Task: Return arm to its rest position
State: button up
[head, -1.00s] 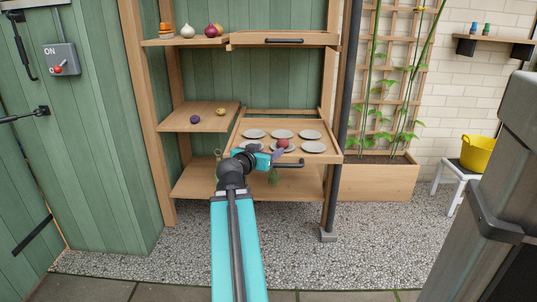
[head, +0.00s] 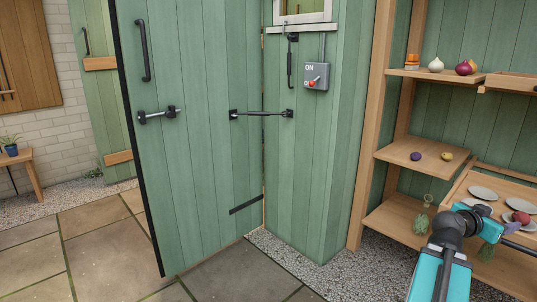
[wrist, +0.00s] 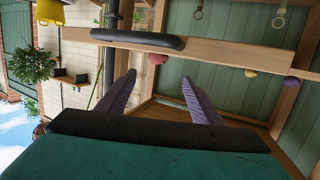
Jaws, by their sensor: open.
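My arm comes up from the bottom right in the head view. My gripper (head: 505,232) is at its end, in front of the pulled-out drawer of the wooden shelf unit. In the wrist view the two purple fingers (wrist: 160,82) are spread apart with nothing between them. The drawer's dark handle (wrist: 137,40) crosses beyond the fingertips there, apart from them as far as I can tell. A reddish round object (head: 521,217) sits on the drawer among grey plates (head: 483,193).
The wooden shelf (head: 420,150) holds a purple and a yellow object. A green door (head: 190,130) stands left, with a switch box (head: 316,78) on the green wall beside it. Paving (head: 100,240) is clear at left. A yellow bucket (wrist: 49,10) shows in the wrist view.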

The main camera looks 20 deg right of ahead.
jog(key=w+a+f+n+t+y+p, duration=0.1)
jog(key=w+a+f+n+t+p, duration=0.1)
jog(key=w+a+p, duration=0.55)
jog(key=w+a+f+n+t+y+p, duration=0.15)
jog(key=w+a+p, duration=0.25)
jog(key=w, duration=0.7)
jog(key=w+a+f+n+y+p, duration=0.2)
jog(key=w+a+f+y+p, duration=0.15)
jog(key=a+f+p, duration=0.45)
jog(key=w+a+f+n+y+p, duration=0.25)
jog(key=w+a+f+p, duration=0.2)
jog(key=a, duration=0.75)
jog(key=s+a+f+n+g+y+p, duration=0.15)
jog(key=s+a+f+p, duration=0.25)
jog(key=a, duration=0.5)
jog(key=s+a+f+n+g+y+p, duration=0.1)
jog(key=s+a+f+n+p, duration=0.2)
jog(key=a, duration=0.6)
jog(key=s+a+f+n+g+y+p, duration=0.2)
jog(key=s+a+f+g+p, duration=0.1)
jog(key=s+a, duration=0.5)
jog(key=s+a+f+n+g+y+p, duration=0.2)
jog(key=s+a+f+n+g, duration=0.1)
jog(key=s+a, duration=0.6)
jog(key=s, duration=0.4)
jog(key=shift+s+a+n+y+p, duration=0.2)
jog(key=shift+s+n+y+p, duration=0.15)
jog(key=shift+s+y+p, duration=0.05)
